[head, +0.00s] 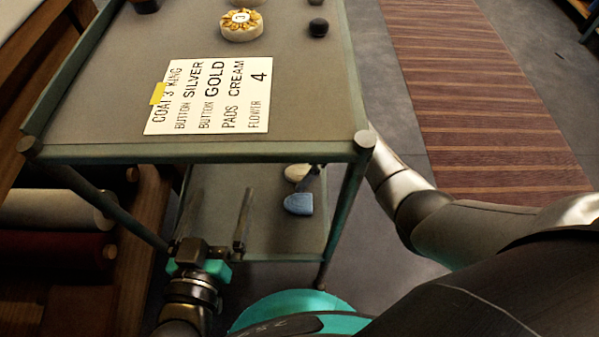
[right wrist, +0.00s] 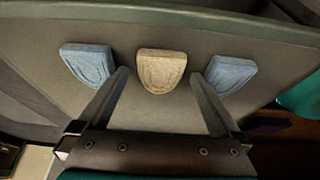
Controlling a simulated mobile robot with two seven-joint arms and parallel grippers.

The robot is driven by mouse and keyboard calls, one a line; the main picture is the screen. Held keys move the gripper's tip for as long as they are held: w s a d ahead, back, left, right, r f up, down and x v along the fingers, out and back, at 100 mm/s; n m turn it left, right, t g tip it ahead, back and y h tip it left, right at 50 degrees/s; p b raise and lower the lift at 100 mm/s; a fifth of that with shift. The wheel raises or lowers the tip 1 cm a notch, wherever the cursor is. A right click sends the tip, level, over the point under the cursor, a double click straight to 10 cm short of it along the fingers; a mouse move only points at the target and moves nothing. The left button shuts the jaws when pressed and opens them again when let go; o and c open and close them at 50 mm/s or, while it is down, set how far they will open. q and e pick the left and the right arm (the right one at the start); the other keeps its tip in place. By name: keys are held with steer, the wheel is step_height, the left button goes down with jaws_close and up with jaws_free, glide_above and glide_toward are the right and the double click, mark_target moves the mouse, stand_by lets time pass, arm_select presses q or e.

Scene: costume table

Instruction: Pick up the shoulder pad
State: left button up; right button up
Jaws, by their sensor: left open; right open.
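Three shoulder pads lie on the lower shelf of the cart. In the right wrist view a cream pad (right wrist: 161,68) is in the middle, with a blue pad (right wrist: 87,64) to its left and another blue pad (right wrist: 231,73) to its right. In the head view a cream pad (head: 297,172) and a blue pad (head: 299,204) show below the top shelf's front edge. My right gripper (right wrist: 160,80) is open, its fingers pointing toward the cream pad from either side; contact cannot be told. My left gripper (head: 217,200) is open and empty before the cart.
The top shelf (head: 120,100) carries a card (head: 222,95), a flower-trimmed round piece (head: 241,25) and a dark ball (head: 319,27). Cart posts, such as the front right one (head: 346,215), bound the lower shelf (head: 255,215). Fabric rolls (head: 60,209) lie at left.

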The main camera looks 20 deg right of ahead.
mark_target(293, 172)
steer(key=c, duration=1.4)
arm_select(q)
steer(key=shift+w+a, duration=0.1)
arm_select(e)
steer(key=shift+r, duration=0.15)
steer(key=shift+r+p, duration=0.75)
steer(key=shift+r, duration=0.2)
steer(key=shift+r+p, duration=0.65)
steer(key=shift+r, duration=0.2)
arm_select(q)
steer(key=s+a+f+g+y+p, duration=0.3)
steer(key=s+a+g+y+p, duration=0.1)
steer(key=a+g, duration=0.6)
steer(key=shift+s+a+f+y, duration=0.15)
steer(key=shift+s+f+y, duration=0.2)
steer(key=shift+s+y, duration=0.4)
arm_select(e)
steer(key=shift+r, duration=3.1)
